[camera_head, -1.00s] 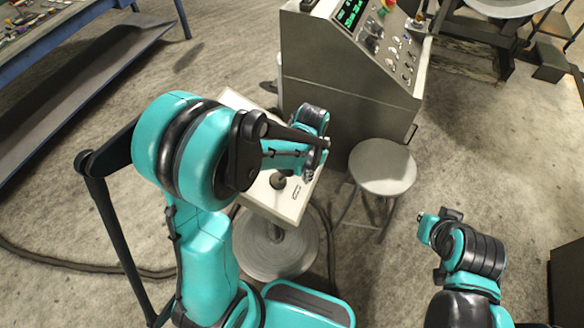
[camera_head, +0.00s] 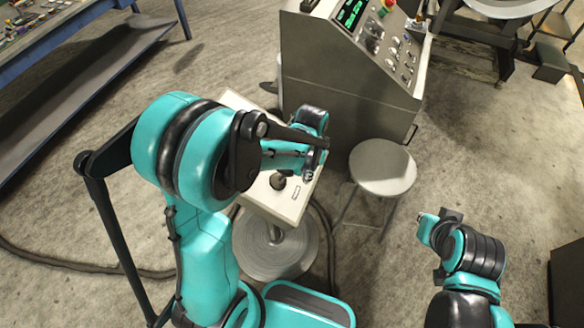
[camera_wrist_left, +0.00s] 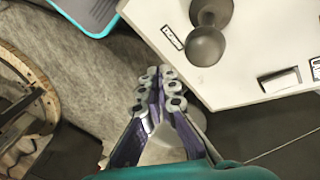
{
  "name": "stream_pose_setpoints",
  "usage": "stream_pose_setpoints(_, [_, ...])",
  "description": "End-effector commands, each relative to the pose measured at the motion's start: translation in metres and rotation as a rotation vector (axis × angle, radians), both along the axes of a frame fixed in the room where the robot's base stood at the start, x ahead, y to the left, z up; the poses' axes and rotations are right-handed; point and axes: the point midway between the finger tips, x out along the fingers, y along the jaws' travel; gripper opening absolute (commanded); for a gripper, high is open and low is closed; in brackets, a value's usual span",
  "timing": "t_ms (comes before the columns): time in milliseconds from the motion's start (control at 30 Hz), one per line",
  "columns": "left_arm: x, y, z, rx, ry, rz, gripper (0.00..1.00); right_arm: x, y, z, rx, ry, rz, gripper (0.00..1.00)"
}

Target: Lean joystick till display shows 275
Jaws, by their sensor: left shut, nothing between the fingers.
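The dark joystick (camera_head: 278,181) with its round knob stands on a pale control box on a pedestal (camera_head: 262,205). In the left wrist view the joystick (camera_wrist_left: 206,45) is near the top, just beyond my fingertips. I cannot tell how far it leans. My left gripper (camera_head: 309,175) is at the box's right side in the head view. In the left wrist view its fingers (camera_wrist_left: 160,75) are together and empty, apart from the knob. The green-lit display (camera_head: 350,12) is on the grey console; its digits are too small to read. My right arm's end (camera_head: 440,226) is at lower right; its fingers cannot be made out.
The grey console (camera_head: 345,100) stands behind the box. A round stool (camera_head: 382,167) is right of the box, close to my left gripper. A blue bench (camera_head: 75,35) is at upper left. A cable lies on the floor. Floor at right is mostly clear.

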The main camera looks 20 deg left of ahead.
Motion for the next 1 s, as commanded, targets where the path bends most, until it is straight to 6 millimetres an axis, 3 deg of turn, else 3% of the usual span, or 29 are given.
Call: stream_pose_setpoints(1000, [0.002,0.045,0.000,0.000,0.000,0.001,0.00,0.000,0.000,-0.003,0.000,0.000,0.000,0.00])
